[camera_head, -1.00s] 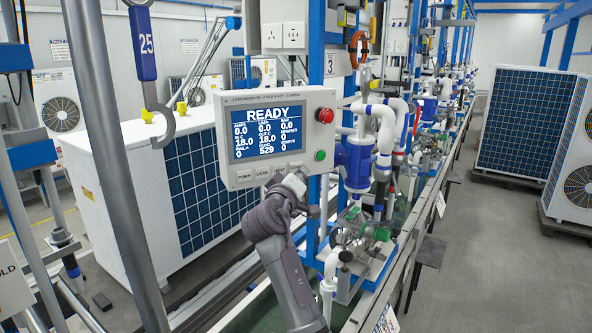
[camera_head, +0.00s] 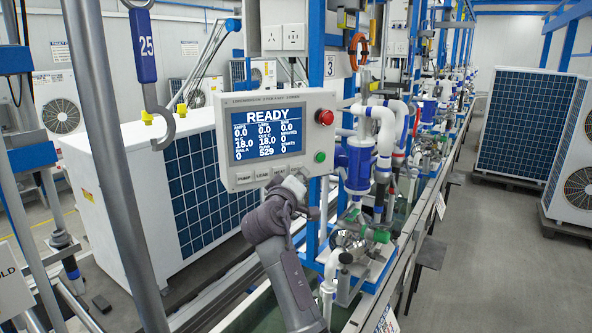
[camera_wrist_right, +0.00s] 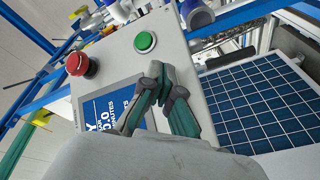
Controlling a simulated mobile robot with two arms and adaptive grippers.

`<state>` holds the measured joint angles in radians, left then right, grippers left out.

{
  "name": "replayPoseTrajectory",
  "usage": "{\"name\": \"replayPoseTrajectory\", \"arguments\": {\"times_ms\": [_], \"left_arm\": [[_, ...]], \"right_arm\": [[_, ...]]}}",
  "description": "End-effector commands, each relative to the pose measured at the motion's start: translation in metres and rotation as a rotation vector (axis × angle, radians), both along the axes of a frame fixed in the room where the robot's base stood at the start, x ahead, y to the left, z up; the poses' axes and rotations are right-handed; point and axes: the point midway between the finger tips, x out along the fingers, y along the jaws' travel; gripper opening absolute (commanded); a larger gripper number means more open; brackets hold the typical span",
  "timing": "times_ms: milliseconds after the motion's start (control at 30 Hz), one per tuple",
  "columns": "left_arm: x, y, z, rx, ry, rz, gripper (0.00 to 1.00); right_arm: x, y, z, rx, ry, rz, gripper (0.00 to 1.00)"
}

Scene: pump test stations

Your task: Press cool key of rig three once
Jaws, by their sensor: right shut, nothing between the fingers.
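The white control panel (camera_head: 225,140) has a screen (camera_head: 266,132) reading READY. Beside the screen are a red mushroom button (camera_head: 324,117) and a green button (camera_head: 320,156). Below it is a row of keys, where PUMP (camera_head: 244,179), LEAK (camera_head: 262,175) and HEAT (camera_head: 279,171) show. No cool key is visible; my right gripper covers the row's right end. My right gripper (camera_head: 297,184) is shut and empty at the panel's lower edge; I cannot tell if it touches. In the wrist view the shut fingers (camera_wrist_right: 160,82) lie in front of the panel, near the green button (camera_wrist_right: 145,42). My left gripper is not in view.
A large white unit (camera_head: 140,200) stands behind. The aisle at right is clear.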

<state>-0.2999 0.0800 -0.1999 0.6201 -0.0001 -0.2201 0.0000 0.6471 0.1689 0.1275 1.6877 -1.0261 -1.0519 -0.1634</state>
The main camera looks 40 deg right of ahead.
Motion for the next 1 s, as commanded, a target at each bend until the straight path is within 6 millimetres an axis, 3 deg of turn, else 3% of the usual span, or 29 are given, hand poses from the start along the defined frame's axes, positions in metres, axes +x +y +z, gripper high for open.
{"name": "replayPoseTrajectory", "arguments": {"times_ms": [1000], "left_arm": [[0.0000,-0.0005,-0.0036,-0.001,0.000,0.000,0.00]], "right_arm": [[0.0085,-0.0021,0.0002,0.000,0.000,0.000,0.00]]}}
